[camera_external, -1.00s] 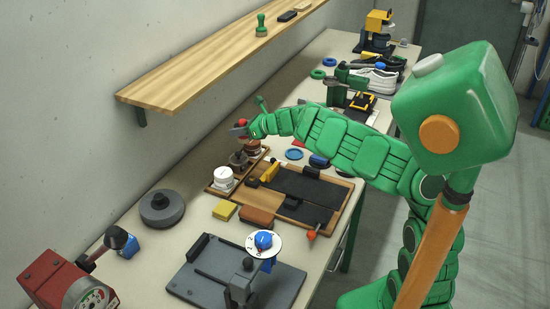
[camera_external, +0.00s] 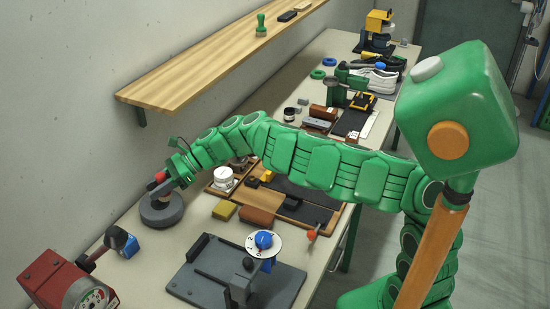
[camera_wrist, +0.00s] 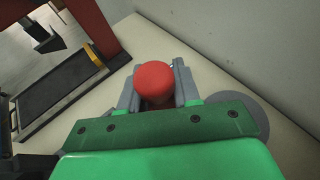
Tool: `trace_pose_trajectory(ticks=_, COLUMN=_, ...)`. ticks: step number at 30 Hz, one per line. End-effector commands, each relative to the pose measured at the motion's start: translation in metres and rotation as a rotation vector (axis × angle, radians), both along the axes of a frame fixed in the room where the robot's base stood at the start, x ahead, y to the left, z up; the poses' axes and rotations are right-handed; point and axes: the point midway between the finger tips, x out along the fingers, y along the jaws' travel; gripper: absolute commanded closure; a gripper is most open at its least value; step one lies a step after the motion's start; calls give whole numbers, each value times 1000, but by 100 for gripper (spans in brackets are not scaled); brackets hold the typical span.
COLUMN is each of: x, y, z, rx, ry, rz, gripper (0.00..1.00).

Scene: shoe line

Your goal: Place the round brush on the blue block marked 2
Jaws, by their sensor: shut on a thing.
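My gripper (camera_external: 158,182) is above the bench at the left. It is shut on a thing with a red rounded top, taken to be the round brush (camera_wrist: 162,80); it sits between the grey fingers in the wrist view. The brush's lower part is hidden. In the external view, the gripper is over or just behind a round grey disc (camera_external: 160,212); whether they touch is unclear.
A red machine with a gauge (camera_external: 65,280) and a black-knobbed lever stand at the front left. A grey fixture (camera_external: 200,280) with a blue-topped white dial (camera_external: 250,247) is at the front. A wooden tray (camera_external: 335,218) lies behind it. A shelf (camera_external: 200,75) runs along the wall.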

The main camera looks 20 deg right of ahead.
Motion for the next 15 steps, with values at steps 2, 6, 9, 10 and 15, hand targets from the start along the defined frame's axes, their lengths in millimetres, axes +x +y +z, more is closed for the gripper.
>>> trace_pose_trajectory(ticks=2, x=-26, y=14, z=1, rx=0, ry=-1, rz=64, gripper=99)
trace_pose_trajectory(ticks=6, x=-59, y=29, z=2, rx=-1, ry=-1, rz=149, gripper=99)
trace_pose_trajectory(ticks=9, x=-76, y=36, z=2, rx=-1, ry=-2, rz=190, gripper=99)
trace_pose_trajectory(ticks=10, x=-79, y=37, z=2, rx=0, ry=0, rz=198, gripper=99)
trace_pose_trajectory(ticks=15, x=-84, y=43, z=0, rx=1, ry=1, rz=217, gripper=99)
